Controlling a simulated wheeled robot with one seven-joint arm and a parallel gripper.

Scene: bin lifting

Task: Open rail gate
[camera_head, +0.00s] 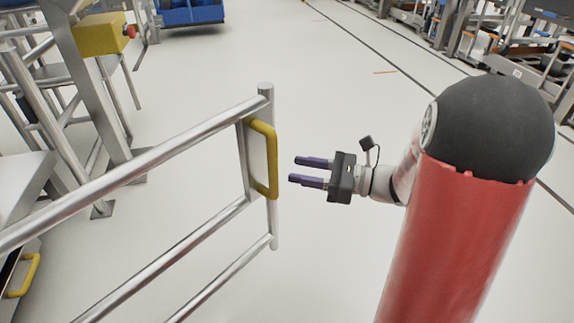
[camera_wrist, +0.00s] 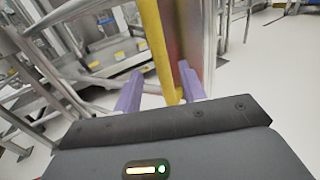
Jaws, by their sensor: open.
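The rail gate (camera_head: 165,150) is a frame of grey metal tubes on the left in the head view, with an upright end post (camera_head: 270,215). A yellow handle (camera_head: 270,150) is fixed upright near that post. My gripper (camera_head: 302,172) is open and empty, a short way right of the handle, with its two purple fingers pointing left at it. In the wrist view the yellow handle (camera_wrist: 158,45) runs down the middle, and its lower end shows between the two purple fingertips (camera_wrist: 158,85). I see no finger touching the handle.
A metal machine frame with a yellow box (camera_head: 100,35) and red button stands behind the gate at the upper left. Another yellow handle (camera_head: 27,277) is at the lower left. A blue bin (camera_head: 190,12) stands far back. The pale floor right of the gate is clear.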

